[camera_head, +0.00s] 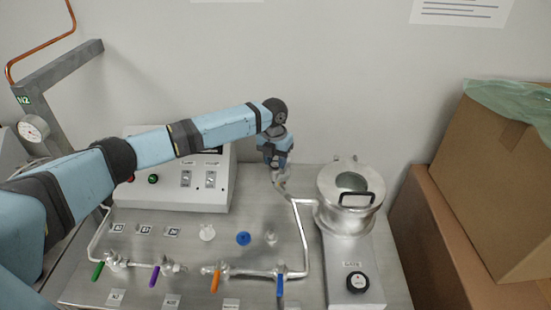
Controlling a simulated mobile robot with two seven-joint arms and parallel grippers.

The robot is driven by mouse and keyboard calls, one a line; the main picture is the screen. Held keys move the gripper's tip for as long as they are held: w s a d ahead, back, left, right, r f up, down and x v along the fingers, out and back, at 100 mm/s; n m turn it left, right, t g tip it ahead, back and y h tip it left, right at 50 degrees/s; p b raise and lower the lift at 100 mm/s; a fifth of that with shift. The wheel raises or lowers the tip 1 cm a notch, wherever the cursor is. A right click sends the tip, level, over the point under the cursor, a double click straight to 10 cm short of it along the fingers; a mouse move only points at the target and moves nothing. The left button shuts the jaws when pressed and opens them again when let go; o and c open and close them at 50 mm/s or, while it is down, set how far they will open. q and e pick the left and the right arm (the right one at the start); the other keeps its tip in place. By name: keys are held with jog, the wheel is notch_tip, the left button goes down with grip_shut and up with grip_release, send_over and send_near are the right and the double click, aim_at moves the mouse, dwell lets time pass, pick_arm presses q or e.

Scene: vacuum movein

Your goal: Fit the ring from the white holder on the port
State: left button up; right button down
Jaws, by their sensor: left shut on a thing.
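My left gripper (280,176) reaches in from the left and points down behind the steel panel's middle. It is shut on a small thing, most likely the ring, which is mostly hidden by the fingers. The upper end of a steel pipe (292,198), which seems to be the port, lies just below and right of the fingertips. I cannot tell whether the held thing touches it. The white holder (207,232) stands on the panel to the lower left, with a blue holder (243,238) and a grey one (271,239) to its right. My right gripper is out of view.
A steel chamber with a black handle (356,198) stands right of the pipe. A control box (212,199) with switches is behind the holders, under my left arm. Valves with coloured levers (215,278) line the front. Cardboard boxes (490,190) stand at the right.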

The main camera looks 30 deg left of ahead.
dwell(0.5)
pick_arm(q)
jog(key=shift+f, duration=0.4)
jog(key=shift+f, duration=0.15)
dwell(0.6)
